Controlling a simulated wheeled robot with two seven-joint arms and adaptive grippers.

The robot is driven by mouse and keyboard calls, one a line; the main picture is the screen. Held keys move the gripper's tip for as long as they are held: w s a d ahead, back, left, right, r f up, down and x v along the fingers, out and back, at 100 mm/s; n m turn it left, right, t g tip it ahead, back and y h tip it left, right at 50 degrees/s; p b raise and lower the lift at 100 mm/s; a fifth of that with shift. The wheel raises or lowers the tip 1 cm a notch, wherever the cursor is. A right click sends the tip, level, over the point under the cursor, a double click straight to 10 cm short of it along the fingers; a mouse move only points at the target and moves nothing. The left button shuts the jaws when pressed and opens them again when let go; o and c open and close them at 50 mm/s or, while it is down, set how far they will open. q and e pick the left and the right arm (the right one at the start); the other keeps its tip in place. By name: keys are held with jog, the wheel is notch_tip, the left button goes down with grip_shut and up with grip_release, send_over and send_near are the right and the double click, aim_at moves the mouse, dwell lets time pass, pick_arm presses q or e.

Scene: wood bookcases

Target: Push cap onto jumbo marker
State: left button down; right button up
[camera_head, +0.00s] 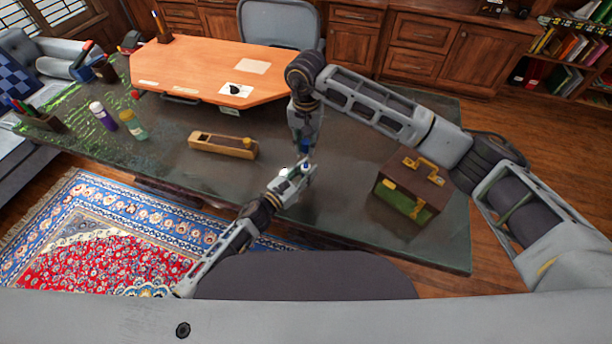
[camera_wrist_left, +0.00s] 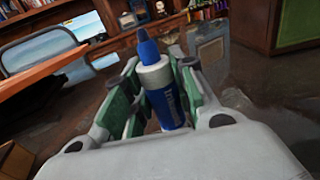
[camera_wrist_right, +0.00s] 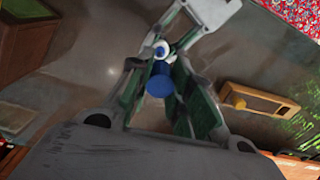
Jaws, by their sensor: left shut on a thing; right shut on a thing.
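The jumbo marker (camera_wrist_left: 165,100) stands upright between the fingers of my left gripper (camera_wrist_left: 155,95), which is shut on its blue body. Its white collar and blue tapered tip (camera_wrist_left: 147,48) show uncovered above the fingers. My right gripper (camera_wrist_right: 163,90) points down from above and is shut on the blue cap (camera_wrist_right: 160,85). In the right wrist view the marker's white collar (camera_wrist_right: 155,48) shows just beyond the cap. The cap looks apart from the marker; the exact gap is unclear. In the head view the right gripper (camera_head: 305,155) is just above the left gripper (camera_head: 300,178).
Both grippers are over the front of the dark table (camera_head: 350,215). A wooden block plane (camera_head: 222,146) lies left of them and a brown-green box (camera_head: 410,187) stands to the right. Bottles (camera_head: 133,124) stand at the left, and an orange desktop (camera_head: 210,70) is behind.

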jog(key=shift+f, duration=0.15)
jog(key=shift+f, duration=2.35)
jog(key=shift+f, duration=0.1)
jog(key=shift+f, duration=0.8)
jog(key=shift+f, duration=0.6)
jog(key=o, duration=0.8)
jog(key=shift+r, duration=0.1)
jog(key=shift+r, duration=5.9)
